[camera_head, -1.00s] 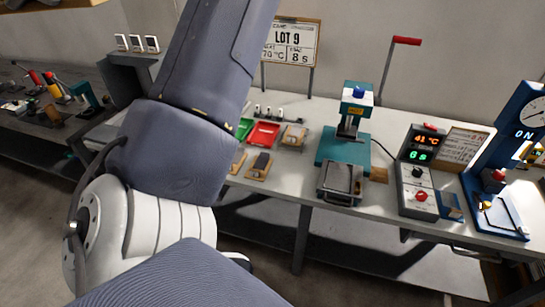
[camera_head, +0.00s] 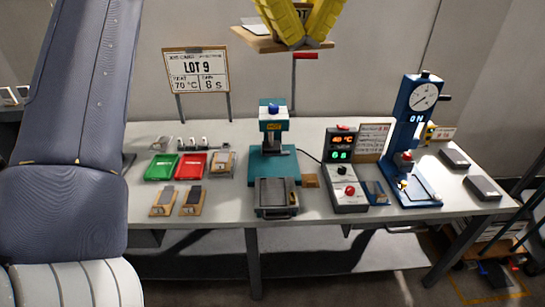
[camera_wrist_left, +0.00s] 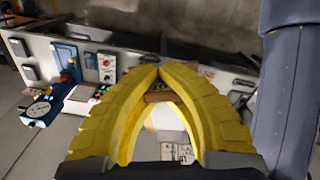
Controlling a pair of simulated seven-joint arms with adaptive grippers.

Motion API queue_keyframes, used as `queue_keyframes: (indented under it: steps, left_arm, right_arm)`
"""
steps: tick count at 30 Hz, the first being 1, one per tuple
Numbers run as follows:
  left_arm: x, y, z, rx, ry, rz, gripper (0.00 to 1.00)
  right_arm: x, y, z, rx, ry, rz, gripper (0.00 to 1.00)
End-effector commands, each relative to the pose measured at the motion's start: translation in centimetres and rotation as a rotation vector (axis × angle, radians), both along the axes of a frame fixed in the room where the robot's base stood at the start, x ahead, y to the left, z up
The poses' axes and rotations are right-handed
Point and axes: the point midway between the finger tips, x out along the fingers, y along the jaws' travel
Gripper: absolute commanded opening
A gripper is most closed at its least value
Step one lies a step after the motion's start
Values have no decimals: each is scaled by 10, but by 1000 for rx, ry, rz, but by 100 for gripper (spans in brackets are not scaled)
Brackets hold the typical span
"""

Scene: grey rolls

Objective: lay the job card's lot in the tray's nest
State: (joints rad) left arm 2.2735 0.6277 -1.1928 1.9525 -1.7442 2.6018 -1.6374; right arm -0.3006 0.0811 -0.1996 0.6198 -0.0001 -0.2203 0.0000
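The job card (camera_head: 197,72) on a stand at the back left reads LOT 9, 70 °C, 8 S. Wooden plates carrying a grey piece (camera_head: 163,200) and a black piece (camera_head: 192,200) lie at the table's front left; another (camera_head: 222,163) lies behind. A grey metal tray (camera_head: 276,197) sits in front of the teal press (camera_head: 273,150); its inside is not clear. My left gripper (camera_head: 295,43) is high above the table, before a wooden board (camera_head: 252,42). In the left wrist view its yellow fingertips (camera_wrist_left: 158,70) meet, with no piece visible between them. My right gripper is out of view.
Green (camera_head: 161,167) and red (camera_head: 191,165) trays lie at the left. A controller box (camera_head: 345,172) and a blue dial press (camera_head: 412,145) stand right of the teal press. Grey blocks (camera_head: 483,187) lie at the right end.

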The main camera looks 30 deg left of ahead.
Motion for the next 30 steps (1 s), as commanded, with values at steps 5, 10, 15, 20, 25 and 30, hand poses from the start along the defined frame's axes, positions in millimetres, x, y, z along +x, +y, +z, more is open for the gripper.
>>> queue_keyframes:
  steps: [5,10,15,20,25,30]
  left_arm:
    - [83,-1,-57,0,8,-2,0]
    - [149,15,-122,-1,8,-23,0]
    - [200,47,-193,-2,7,-67,0]
    - [233,87,-261,-2,5,-127,0]
    - [252,131,-321,-2,3,-201,0]
    - [260,165,-362,-3,-1,-264,0]
  right_arm:
    - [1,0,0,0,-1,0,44]
    - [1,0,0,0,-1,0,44]
    - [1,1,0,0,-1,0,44]
    - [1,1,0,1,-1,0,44]
    - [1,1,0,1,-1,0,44]
    - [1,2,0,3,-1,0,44]
